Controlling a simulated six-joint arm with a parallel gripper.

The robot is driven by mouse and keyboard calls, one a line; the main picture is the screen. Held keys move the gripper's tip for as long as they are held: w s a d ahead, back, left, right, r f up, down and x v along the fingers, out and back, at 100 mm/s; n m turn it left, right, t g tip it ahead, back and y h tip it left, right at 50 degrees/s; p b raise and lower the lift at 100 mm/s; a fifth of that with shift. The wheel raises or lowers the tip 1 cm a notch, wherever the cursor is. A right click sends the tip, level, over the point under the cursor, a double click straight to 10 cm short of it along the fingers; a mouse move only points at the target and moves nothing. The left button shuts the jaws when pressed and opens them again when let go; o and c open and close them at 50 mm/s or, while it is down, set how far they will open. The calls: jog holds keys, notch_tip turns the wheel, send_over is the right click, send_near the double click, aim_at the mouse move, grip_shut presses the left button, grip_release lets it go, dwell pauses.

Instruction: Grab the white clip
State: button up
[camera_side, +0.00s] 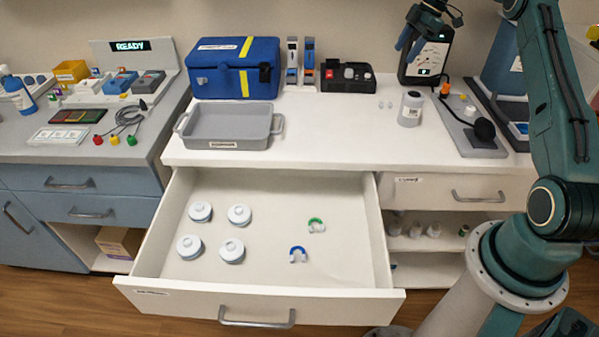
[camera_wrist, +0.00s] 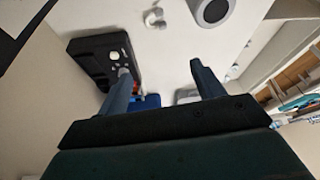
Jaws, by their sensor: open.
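Two small white pieces (camera_side: 385,104) lie on the white counter, left of a grey-white jar (camera_side: 410,108). They look like the white clip but are too small to tell apart clearly. In the wrist view a small white piece (camera_wrist: 155,17) shows at the top, beside the jar's round top (camera_wrist: 212,9). My gripper (camera_side: 410,47) is raised above the back of the counter, in front of a black-framed monitor. In the wrist view my gripper (camera_wrist: 160,72) is open, with nothing between its fingers, and the white piece lies beyond the fingertips.
A black holder (camera_side: 347,78) stands left of the white pieces and the monitor (camera_side: 427,58) behind them. The open drawer (camera_side: 262,300) below holds several round white containers, a green clip (camera_side: 316,225) and a blue clip (camera_side: 298,254). The counter's front middle is clear.

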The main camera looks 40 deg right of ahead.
jog(key=shift+n, duration=0.3)
jog(key=d+f, duration=0.1)
jog(key=s+d+f, duration=0.1)
jog(key=f, duration=0.1)
jog(key=shift+s+d, duration=0.15)
jog(key=shift+d, duration=0.25)
jog(key=shift+w+a+f, duration=0.2)
jog(key=shift+w, duration=0.05)
send_over(386, 101)
jog(key=s+d, duration=0.1)
jog(key=d, duration=0.2)
jog(key=shift+s+a+f, duration=0.1)
jog(key=shift+f, duration=1.8)
jog(key=shift+a+f, duration=0.1)
jog(key=shift+f, duration=1.75)
jog(key=shift+f, duration=0.1)
jog(key=shift+x, duration=2.5)
jog(key=shift+a, duration=0.15)
